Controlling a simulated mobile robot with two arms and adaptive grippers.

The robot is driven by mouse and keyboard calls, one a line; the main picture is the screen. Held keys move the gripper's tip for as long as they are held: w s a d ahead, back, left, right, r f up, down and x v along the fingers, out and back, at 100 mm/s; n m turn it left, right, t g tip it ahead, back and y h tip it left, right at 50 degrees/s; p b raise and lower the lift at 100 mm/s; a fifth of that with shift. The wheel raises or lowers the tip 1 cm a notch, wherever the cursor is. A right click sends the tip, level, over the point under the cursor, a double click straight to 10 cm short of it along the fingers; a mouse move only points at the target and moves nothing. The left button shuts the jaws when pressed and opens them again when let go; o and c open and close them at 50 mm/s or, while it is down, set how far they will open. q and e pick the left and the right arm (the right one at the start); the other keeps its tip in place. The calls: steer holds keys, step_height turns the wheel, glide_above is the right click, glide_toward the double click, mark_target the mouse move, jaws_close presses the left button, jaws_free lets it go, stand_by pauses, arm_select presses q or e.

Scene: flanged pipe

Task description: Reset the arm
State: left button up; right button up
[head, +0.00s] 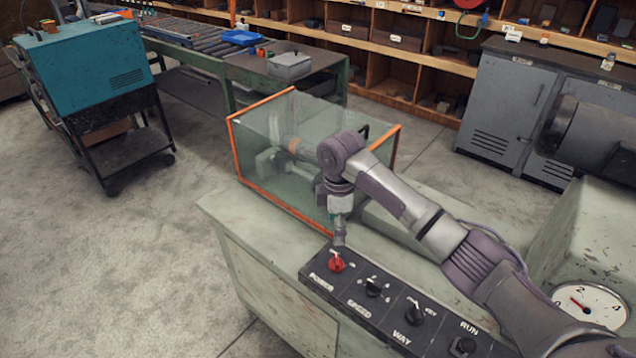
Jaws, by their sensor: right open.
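My right arm comes in from the lower right, reaches over the machine and bends down at its wrist. My right gripper (339,238) points downward just above the red knob (336,262) on the black control panel (350,300). It is open, and I cannot tell whether its tips touch the knob. The panel also carries black knobs marked SPEED (373,287) and WAY (414,312), and a RUN control (466,344). My left gripper does not show.
A clear guard box with orange edges (262,190) stands on the green machine bench behind my wrist. A dial gauge (590,305) is at the lower right. A teal cart (85,65) stands at the left. A roller table (180,30) and shelves are behind. The floor at left is free.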

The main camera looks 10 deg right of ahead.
steer(key=s+a+f+m+t+y, duration=0.1)
steer(key=s+a+f+m, duration=0.2)
steer(key=s+f, duration=0.35)
steer(key=s+a+f+m+y, duration=0.15)
steer(key=s+a+f, duration=0.25)
steer(key=s, duration=0.6)
steer(key=s+d+r+m+t+h, duration=0.1)
steer(key=s+d+m, duration=0.45)
steer(key=s, duration=0.35)
steer(key=s+d+r+m+t+h, duration=0.1)
steer(key=s+d+r+m+t, duration=0.1)
steer(key=s+d+m, duration=0.5)
step_height(320, 180, down, 29)
steer(key=s+a+n+g+b, duration=0.1)
steer(key=s+a+n+g, duration=0.1)
steer(key=s, duration=0.1)
steer(key=s+d+f+g, duration=0.1)
steer(key=s+d+f, duration=0.2)
steer(key=s+f, duration=1.2)
steer(key=shift+s+d+f+n+b, duration=0.15)
steer(key=shift+s+n+b, duration=0.2)
steer(key=shift+s, duration=0.1)
